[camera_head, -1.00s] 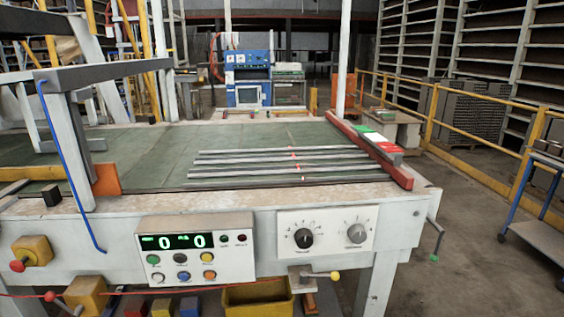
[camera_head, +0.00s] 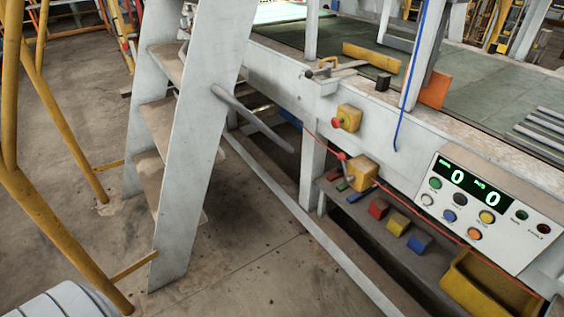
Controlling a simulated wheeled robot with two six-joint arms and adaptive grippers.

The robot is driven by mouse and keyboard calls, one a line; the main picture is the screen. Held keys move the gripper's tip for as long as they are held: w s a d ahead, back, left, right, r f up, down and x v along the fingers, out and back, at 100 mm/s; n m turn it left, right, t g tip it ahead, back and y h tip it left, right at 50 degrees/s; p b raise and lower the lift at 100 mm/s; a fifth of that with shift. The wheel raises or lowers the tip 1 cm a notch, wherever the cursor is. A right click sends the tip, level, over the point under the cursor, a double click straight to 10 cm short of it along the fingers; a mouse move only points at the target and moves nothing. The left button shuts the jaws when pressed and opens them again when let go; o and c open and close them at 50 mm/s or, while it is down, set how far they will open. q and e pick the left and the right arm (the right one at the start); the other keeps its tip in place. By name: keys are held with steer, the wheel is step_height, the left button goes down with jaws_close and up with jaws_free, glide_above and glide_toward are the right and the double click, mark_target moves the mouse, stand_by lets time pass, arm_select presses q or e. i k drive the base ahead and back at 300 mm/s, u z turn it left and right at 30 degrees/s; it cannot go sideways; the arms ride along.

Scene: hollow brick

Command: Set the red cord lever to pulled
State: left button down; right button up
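A thin red cord (camera_head: 400,193) runs along the front of the machine, below its tabletop and under the control panel. It passes a yellow box (camera_head: 361,173) low on the machine's side, which carries a small lever with a red ball end (camera_head: 341,156). The lever's exact setting is hard to tell at this size. A second yellow box (camera_head: 350,117) with a red mushroom-like button (camera_head: 336,123) sits higher up, under the table edge. Neither of my grippers is in view.
The control panel (camera_head: 487,211) shows two green zeros. A grey ladder-like stair (camera_head: 197,150) and yellow rails (camera_head: 57,120) stand at the left. Coloured blocks (camera_head: 378,208) and a yellow bin (camera_head: 480,290) are on the lower shelf. Open floor (camera_head: 245,265) lies before the machine.

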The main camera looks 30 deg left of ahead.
mark_target(341, 156)
steer(key=u, duration=0.25)
steer(key=i, duration=1.5)
steer(key=u, duration=0.25)
